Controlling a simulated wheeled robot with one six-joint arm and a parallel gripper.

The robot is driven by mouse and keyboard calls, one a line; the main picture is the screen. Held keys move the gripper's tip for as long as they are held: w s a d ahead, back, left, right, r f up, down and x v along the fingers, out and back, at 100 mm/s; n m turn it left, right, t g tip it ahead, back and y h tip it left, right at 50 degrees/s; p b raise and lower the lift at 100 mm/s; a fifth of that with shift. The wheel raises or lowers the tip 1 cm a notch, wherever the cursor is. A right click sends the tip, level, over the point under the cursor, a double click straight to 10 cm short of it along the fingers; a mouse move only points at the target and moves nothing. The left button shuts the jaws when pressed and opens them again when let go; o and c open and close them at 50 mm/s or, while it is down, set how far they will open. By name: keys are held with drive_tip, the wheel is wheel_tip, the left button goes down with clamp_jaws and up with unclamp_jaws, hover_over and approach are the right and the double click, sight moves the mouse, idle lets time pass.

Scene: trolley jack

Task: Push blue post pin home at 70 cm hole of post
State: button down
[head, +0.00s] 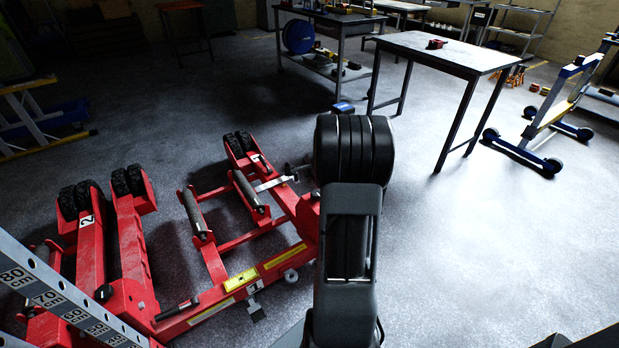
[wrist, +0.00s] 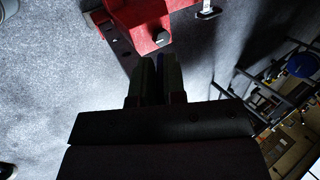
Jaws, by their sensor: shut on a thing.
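My gripper (wrist: 157,82) shows in the wrist view, with its two dark fingers close together. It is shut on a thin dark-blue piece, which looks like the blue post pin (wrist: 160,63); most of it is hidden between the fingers. In the head view my own arm hides the gripper. The grey metal post (head: 62,284) slants across the lower left corner of the head view, with height labels including 80 cm and 70 cm. The 70 cm label (head: 48,298) is readable; I cannot make out a pin in its hole. The gripper is well away from this post.
Red trolley jacks (head: 215,270) with black wheels and rollers fill the left floor. A red part with a dark round knob (wrist: 162,38) lies just beyond my fingertips. A table (head: 450,50) and a blue wheeled stand (head: 545,120) are farther back.

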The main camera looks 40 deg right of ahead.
drive_tip(key=shift+s+d, duration=0.15)
drive_tip(key=shift+d, duration=1)
drive_tip(key=c, duration=1.1)
unclamp_jaws()
drive_tip(key=p+v, duration=0.3)
drive_tip(key=v, duration=1)
drive_tip(key=shift+s+r, duration=0.25)
drive_tip(key=shift+r, duration=0.05)
drive_tip(key=s+a+r+n+p, duration=0.3)
drive_tip(key=a+r+n+p, duration=0.3)
drive_tip(key=a, duration=0.4)
drive_tip(key=s+a+r+n+g+p, duration=0.1)
drive_tip(key=s+a+r+n+p, duration=0.2)
drive_tip(key=a, duration=0.8)
drive_tip(key=s+a+r+n+g+p, duration=0.1)
drive_tip(key=s+a+r+n+p, duration=0.2)
drive_tip(key=a+r+n+p, duration=0.5)
wheel_tip(320, 180, up, 2)
drive_tip(key=a+n, duration=0.2)
drive_tip(key=shift+a+p, duration=0.35)
